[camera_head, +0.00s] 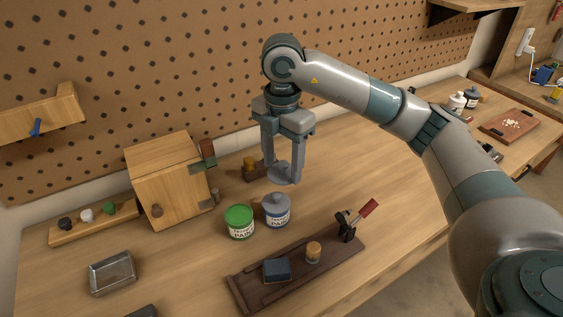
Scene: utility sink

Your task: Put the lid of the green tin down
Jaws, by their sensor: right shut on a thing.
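My right gripper (284,174) is shut on a grey, round lid (282,177), held in the air above the bench and behind the tins. The fingers point down and partly hide the lid. The green tin (240,229) stands upright on the bench, in front and to the left of the held lid. Its top shows bright green, with no grey lid on it. A grey-blue tin (277,213) with a grey top stands close on its right. My left gripper is not in view.
A wooden box (168,184) stands left of the gripper. A metal dish (112,274) is at front left. The bench (365,185) is clear right of the tins.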

